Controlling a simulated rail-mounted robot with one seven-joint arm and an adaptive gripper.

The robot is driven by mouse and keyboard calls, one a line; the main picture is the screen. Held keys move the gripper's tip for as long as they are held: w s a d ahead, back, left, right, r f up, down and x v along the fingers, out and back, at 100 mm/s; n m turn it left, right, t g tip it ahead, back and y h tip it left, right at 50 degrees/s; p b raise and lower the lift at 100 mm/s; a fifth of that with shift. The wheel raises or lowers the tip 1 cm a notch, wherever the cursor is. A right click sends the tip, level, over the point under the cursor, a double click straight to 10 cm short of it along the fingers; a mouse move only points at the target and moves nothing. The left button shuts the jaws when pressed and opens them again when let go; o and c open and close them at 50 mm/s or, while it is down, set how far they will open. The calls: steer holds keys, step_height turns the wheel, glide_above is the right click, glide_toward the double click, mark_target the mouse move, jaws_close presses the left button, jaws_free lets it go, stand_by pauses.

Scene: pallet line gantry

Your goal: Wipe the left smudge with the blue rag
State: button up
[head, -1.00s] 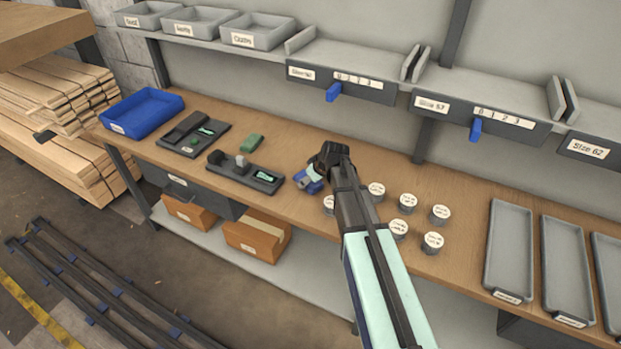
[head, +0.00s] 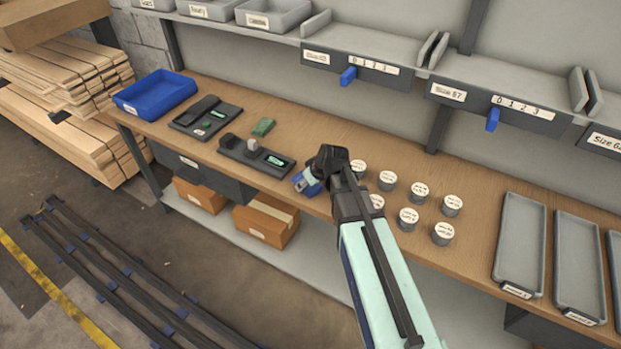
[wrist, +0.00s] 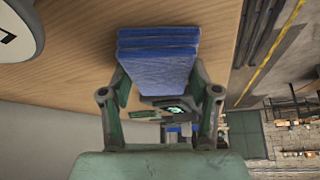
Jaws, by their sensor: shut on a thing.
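In the head view the rag (head: 303,184) shows as a small blue patch at the fingertips. I cannot tell whether the rag touches the bench. I cannot make out any smudge in either view; the gripper and rag hide part of the bench top.
Several white-topped tins (head: 409,218) stand close right of my gripper. Grey trays (head: 521,245) lie far right, a blue bin (head: 154,96) far left. A shelf (head: 385,75) overhangs the back.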

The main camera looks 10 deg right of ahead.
steer(key=shift+s+a, duration=0.3)
steer(key=shift+s, duration=0.2)
steer(key=shift+w+f+b, duration=0.15)
steer(key=shift+f+b, duration=0.05)
steer(key=shift+b, duration=0.15)
steer(key=shift+w+d+r, duration=0.15)
steer(key=shift+w+d, duration=0.4)
steer(key=shift+w, duration=0.2)
steer(key=shift+w+d+b, duration=0.1)
steer(key=shift+w+d, duration=0.95)
steer(key=shift+w, duration=0.2)
steer(key=shift+w+d+b, duration=0.15)
steer(key=shift+w+d, duration=0.85)
steer(key=shift+w, duration=0.3)
steer(key=shift+w+d+b, duration=0.1)
steer(key=shift+w+d, duration=0.95)
steer(key=shift+w, duration=0.2)
steer(key=shift+w+d+r, duration=0.1)
steer(key=shift+d+r, duration=0.05)
steer(key=shift+r, duration=0.05)
step_height(320, 180, up, 8)
steer(key=p, duration=0.3)
steer(key=shift+f, duration=0.1)
